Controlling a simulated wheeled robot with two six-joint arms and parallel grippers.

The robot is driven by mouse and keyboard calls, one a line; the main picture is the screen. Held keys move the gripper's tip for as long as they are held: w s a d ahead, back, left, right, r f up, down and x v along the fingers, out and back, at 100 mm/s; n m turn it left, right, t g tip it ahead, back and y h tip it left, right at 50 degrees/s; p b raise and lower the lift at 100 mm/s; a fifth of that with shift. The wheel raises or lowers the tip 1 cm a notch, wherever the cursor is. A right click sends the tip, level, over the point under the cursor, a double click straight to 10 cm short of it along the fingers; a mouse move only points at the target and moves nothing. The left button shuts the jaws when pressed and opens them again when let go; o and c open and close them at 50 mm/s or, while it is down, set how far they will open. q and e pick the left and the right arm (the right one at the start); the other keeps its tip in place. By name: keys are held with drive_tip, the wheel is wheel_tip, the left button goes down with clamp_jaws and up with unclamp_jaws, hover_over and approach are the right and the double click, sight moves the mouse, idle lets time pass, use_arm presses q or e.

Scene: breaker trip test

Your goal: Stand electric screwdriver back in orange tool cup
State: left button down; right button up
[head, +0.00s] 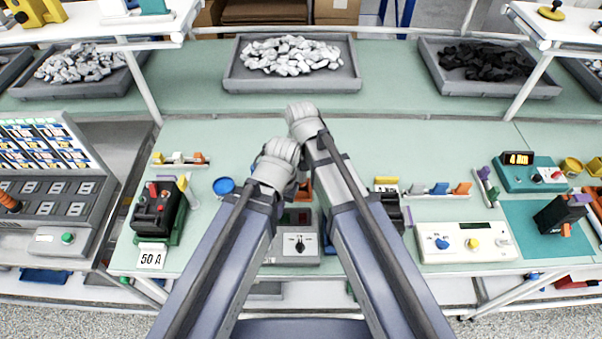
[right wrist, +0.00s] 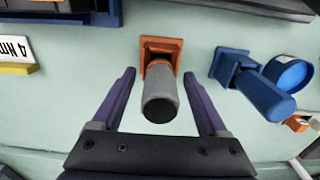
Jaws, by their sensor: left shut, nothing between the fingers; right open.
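The orange cup (right wrist: 157,46) is square-mouthed and sits on the pale green bench in the right wrist view. A grey cylindrical screwdriver body (right wrist: 160,100) stands in line with it, its end towards the camera; how deep it sits in the cup cannot be told. My right gripper (right wrist: 159,75) is open, with one purple finger on each side of the grey body and visible gaps. In the head view a little orange (head: 304,188) shows between my arms. My left gripper (head: 277,168) is above the bench there, shut and empty, its fingertips mostly hidden.
A blue holder with a blue tool (right wrist: 262,88) and a round blue cup (right wrist: 292,74) are close beside the orange cup. A grey box with a dial (head: 294,243) lies below my arms. A 50 A breaker (head: 158,211) stands left.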

wheel_tip(320, 180, up, 7)
drive_tip(key=p, duration=0.6)
drive_tip(key=shift+r+p, duration=0.15)
drive_tip(key=shift+p, duration=0.25)
use_arm(q)
wheel_tip(320, 180, up, 7)
drive_tip(key=shift+r, duration=0.15)
drive_tip(key=shift+s, duration=0.1)
use_arm(e)
drive_tip(key=shift+s, duration=0.15)
